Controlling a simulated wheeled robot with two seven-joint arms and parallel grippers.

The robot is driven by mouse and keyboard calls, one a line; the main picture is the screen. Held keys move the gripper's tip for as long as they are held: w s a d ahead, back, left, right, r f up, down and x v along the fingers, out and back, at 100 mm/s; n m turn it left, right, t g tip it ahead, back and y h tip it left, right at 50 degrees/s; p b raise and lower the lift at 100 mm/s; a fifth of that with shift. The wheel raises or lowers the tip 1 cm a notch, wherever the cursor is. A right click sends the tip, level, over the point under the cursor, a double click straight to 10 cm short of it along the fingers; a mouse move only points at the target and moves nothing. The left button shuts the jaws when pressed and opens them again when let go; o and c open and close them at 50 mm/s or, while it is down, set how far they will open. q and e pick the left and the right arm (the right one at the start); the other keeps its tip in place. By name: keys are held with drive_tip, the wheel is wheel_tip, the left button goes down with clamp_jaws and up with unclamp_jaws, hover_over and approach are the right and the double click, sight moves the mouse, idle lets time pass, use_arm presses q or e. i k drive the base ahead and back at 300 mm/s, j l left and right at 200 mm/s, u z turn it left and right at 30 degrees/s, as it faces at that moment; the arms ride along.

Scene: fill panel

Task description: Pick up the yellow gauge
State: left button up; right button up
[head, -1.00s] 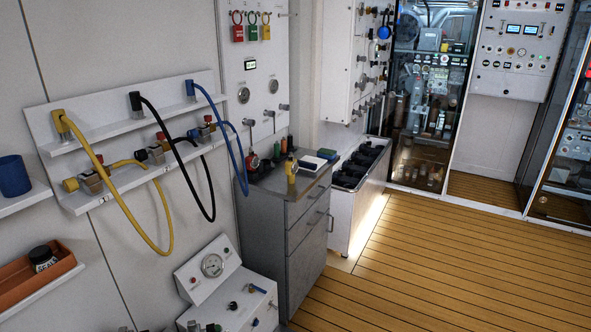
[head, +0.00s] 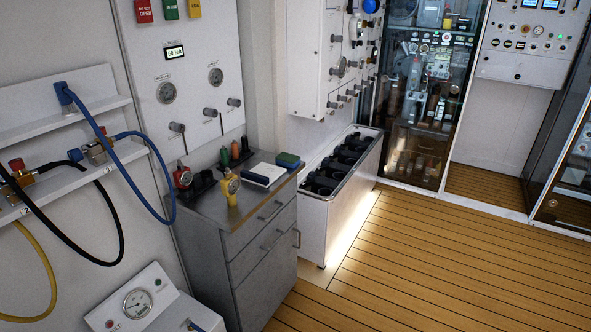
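The yellow gauge (head: 231,188) stands upright near the front edge of the grey metal cabinet's top (head: 214,207). A round dial shows on its upper part. A red gauge (head: 182,176) stands to its left in a dark holder (head: 203,182). Small green (head: 225,157) and dark red or orange (head: 244,145) items stand behind it. Neither of my grippers is in view.
A white book (head: 263,174) and a blue-green box (head: 288,160) lie right of the gauge. Hoses hang from a wall shelf (head: 60,118) at left. A white gauge box (head: 145,304) stands in front of the cabinet. The wooden floor (head: 420,260) at right is clear.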

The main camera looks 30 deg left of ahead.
sight(230, 185)
drive_tip(key=i+l+u, duration=0.2)
drive_tip(key=i, duration=0.35)
drive_tip(key=i+u, duration=0.2)
drive_tip(key=i, duration=0.35)
drive_tip(key=i+l+u, duration=0.2)
drive_tip(key=i+l, duration=0.15)
drive_tip(key=i, duration=0.15)
